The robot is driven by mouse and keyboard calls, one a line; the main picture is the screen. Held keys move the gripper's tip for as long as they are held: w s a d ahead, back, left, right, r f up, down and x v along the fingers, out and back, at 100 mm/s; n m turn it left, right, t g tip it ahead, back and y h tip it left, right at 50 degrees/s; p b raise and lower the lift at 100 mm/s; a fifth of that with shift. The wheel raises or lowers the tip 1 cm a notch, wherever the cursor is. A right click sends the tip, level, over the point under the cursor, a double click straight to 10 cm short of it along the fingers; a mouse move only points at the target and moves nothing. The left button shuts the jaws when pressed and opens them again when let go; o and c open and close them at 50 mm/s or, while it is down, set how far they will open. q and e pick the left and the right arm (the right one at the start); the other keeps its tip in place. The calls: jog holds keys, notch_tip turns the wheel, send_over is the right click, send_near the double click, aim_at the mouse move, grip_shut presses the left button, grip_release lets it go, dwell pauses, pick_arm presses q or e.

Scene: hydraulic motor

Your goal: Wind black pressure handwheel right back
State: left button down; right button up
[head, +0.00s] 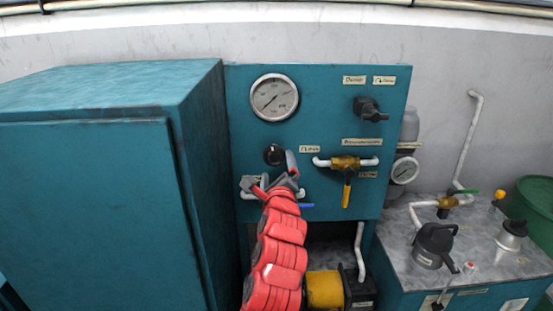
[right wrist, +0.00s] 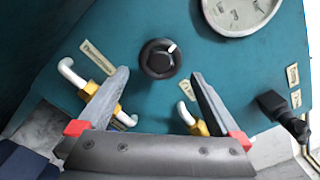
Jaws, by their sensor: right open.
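A round black handwheel (head: 273,154) with a white mark is on the teal panel, below the large pressure gauge. It shows whole in the right wrist view (right wrist: 160,58), with the white mark pointing to its upper right. My right gripper (head: 277,171) is open and empty, just below and in front of the handwheel in the head view. In the right wrist view the handwheel lies beyond the fingertips (right wrist: 160,76), roughly centred between them, with no visible contact. My left gripper is not in view.
The large gauge (head: 274,97) is above. A black knob (head: 370,109) sits at the panel's upper right. A brass valve (head: 346,163) with a yellow lever and white pipes is right of my gripper. A teal cabinet (head: 100,200) juts out on the left.

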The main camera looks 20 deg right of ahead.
aim_at(276, 159)
jog(key=p+x, duration=0.1)
jog(key=x, duration=0.3)
jog(key=shift+w+d+r, duration=0.1)
jog(key=shift+w+r, duration=0.05)
jog(key=shift+w, duration=0.25)
jog(key=shift+w+d+f, duration=0.1)
jog(key=shift+w+f, duration=0.1)
jog(key=shift+w, duration=0.3)
jog(key=shift+c, duration=0.3)
jog(key=c, duration=1.1)
jog(key=shift+c, duration=0.2)
